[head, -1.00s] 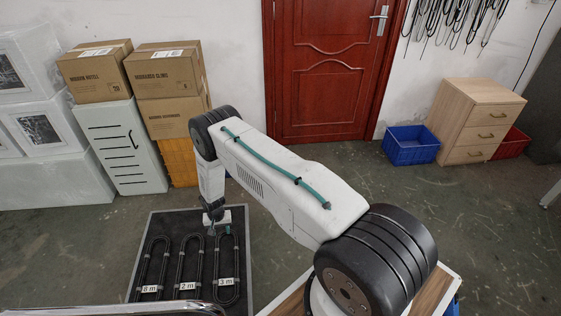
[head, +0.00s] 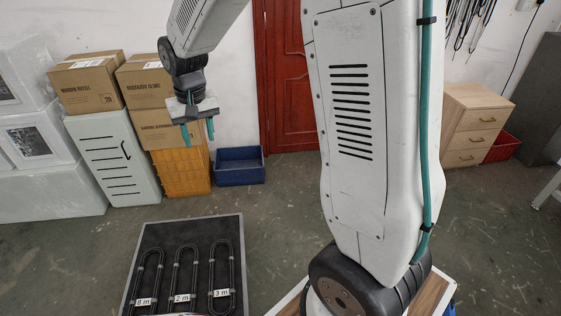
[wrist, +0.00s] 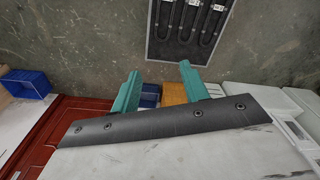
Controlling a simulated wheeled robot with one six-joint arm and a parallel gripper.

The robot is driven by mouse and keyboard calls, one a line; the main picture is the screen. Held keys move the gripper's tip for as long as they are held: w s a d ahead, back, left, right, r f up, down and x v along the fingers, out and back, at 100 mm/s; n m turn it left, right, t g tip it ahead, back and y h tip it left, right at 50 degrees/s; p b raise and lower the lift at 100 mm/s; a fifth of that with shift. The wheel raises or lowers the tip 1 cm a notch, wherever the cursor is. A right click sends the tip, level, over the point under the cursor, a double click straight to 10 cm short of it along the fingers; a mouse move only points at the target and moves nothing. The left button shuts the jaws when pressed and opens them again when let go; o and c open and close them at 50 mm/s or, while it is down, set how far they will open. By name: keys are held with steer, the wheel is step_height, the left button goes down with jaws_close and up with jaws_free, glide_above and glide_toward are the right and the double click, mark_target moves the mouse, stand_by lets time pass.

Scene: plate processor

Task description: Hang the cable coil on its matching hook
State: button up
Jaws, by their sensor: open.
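Three black cable coils, tagged 8 m (head: 143,301), 2 m (head: 182,298) and 3 m (head: 221,293), lie side by side on a dark tray (head: 190,229) low in the head view. Parts of the coils also show at the top of the wrist view, on the tray (wrist: 172,51). The task does not name which coil. My gripper (head: 198,138) is raised well above and behind the tray, teal fingers down, spread and empty. Its fingers (wrist: 160,69) also stand apart in the wrist view. Dark cables (head: 468,20) hang on the wall at upper right; no hook can be made out.
Cardboard boxes (head: 85,85) on a white cabinet (head: 112,160) and an orange crate (head: 180,172) stand behind at left. A blue bin (head: 240,168) is by the red door (head: 285,90). A wooden drawer unit (head: 475,125) and red bin (head: 503,146) stand at right.

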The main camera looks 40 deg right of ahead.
steer(key=s+r+n, duration=0.1)
steer(key=s+r, duration=0.4)
steer(key=s, duration=0.3)
steer(key=s+r, duration=0.4)
steer(key=s, duration=0.4)
steer(key=s+n, duration=0.1)
steer(key=s, duration=1.3)
steer(key=shift+s+r+t, duration=0.2)
steer(key=shift+r+t, duration=0.05)
steer(key=shift+t, duration=0.05)
steer(key=shift+o, duration=1)
steer(key=shift+s, duration=0.1)
